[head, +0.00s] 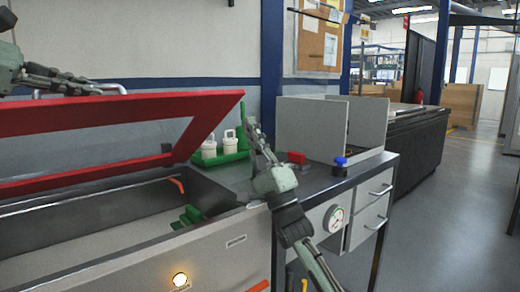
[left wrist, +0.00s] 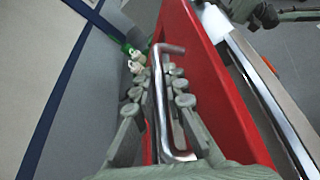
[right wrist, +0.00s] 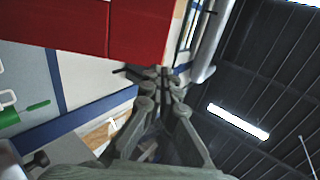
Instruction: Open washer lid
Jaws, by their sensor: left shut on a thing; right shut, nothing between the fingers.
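The washer's red-framed lid (head: 110,112) is raised at a slant above the open basin (head: 90,215), with a clear window in its middle. My left gripper (head: 88,88) is at the lid's upper side, shut on the metal bar handle (left wrist: 160,100), which runs between its fingers in the left wrist view. My right gripper (head: 250,130) is shut and empty, pointing up just right of the lid's right corner. In the right wrist view its fingertips (right wrist: 155,76) are by the red lid (right wrist: 130,30); whether they touch it cannot be told.
A green tray (head: 228,150) with white bottles stands behind the lid's right end. The steel worktop (head: 320,178) to the right holds a red block (head: 296,158), a blue-topped item (head: 341,163) and grey partitions (head: 310,125). An orange light (head: 180,280) glows on the washer's front.

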